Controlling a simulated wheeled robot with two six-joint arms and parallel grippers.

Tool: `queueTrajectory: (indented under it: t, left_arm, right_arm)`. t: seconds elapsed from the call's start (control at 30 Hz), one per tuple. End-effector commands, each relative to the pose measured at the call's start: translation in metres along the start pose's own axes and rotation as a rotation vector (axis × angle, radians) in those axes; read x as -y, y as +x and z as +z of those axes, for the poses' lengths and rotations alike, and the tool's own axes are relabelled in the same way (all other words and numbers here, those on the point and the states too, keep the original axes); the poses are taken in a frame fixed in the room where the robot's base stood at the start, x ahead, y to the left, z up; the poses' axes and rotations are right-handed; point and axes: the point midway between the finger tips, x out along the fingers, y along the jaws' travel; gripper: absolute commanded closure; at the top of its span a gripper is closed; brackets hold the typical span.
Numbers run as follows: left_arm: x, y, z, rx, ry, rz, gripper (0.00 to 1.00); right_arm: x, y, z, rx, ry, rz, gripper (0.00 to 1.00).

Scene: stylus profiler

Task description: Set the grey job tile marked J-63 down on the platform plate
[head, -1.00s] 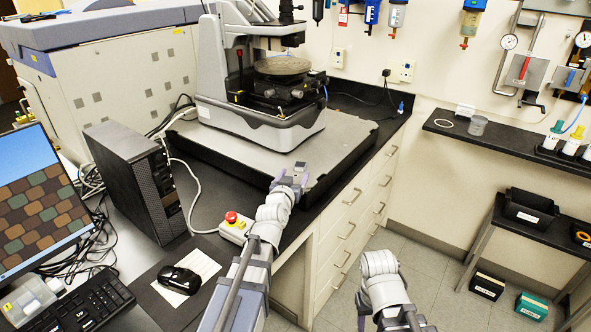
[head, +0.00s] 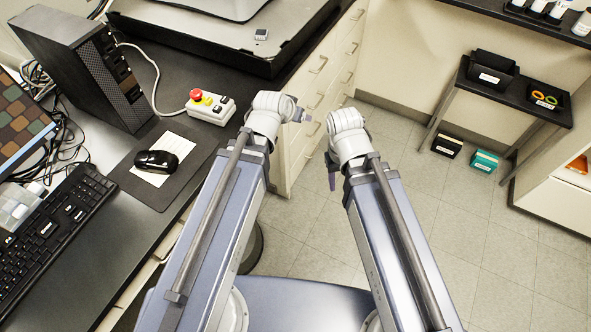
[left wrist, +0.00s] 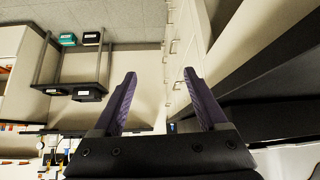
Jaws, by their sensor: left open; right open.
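A small grey tile (head: 261,34) lies flat on the platform plate (head: 195,34), near its front right corner. Its marking is too small to read. My left gripper (head: 306,116) is apart from the tile, to its lower right, past the bench edge. In the left wrist view my left gripper (left wrist: 160,76) has its two purple fingers spread with nothing between them. My right gripper (head: 332,182) hangs over the floor in front of the drawers, open and with no object visible in it. Its fingers are seen nearly edge-on.
A control box with a red button (head: 208,104), a mouse (head: 157,160), a keyboard (head: 50,225) and a black computer tower (head: 85,65) stand on the bench left of my arms. A drawer cabinet (head: 318,95) stands below the platform.

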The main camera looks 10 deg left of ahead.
Motion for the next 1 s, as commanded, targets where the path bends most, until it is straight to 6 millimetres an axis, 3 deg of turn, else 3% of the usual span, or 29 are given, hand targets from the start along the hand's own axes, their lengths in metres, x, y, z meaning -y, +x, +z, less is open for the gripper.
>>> queueTrajectory:
  t: [0.03, 0.1, 0.2, 0.33, 0.5, 1.0]
  left_arm:
    - [-0.02, -0.002, 0.026, 0.116, 0.027, 0.016, 0.24]
    - [-0.038, -0.01, 0.063, 0.28, 0.055, 0.018, 0.24]
    - [-0.054, -0.027, 0.104, 0.476, 0.087, -0.002, 0.24]
    - [-0.062, -0.049, 0.138, 0.651, 0.112, -0.04, 0.24]
    - [-0.065, -0.065, 0.156, 0.75, 0.123, -0.07, 0.24]
    - [-0.065, -0.066, 0.157, 0.758, 0.123, -0.072, 0.25]
  right_arm:
    - [0.0, 0.0, 0.0, 0.0, 0.0, 0.0, 0.5]
    - [0.0, 0.0, 0.0, 0.0, 0.0, 0.0, 0.5]
    - [0.0, 0.0, 0.0, 0.0, 0.0, 0.0, 0.5]
    - [0.0, 0.0, 0.0, 0.0, 0.0, 0.0, 0.5]
    - [0.0, 0.0, 0.0, 0.0, 0.0, 0.0, 0.5]
    - [0.0, 0.0, 0.0, 0.0, 0.0, 0.0, 0.5]
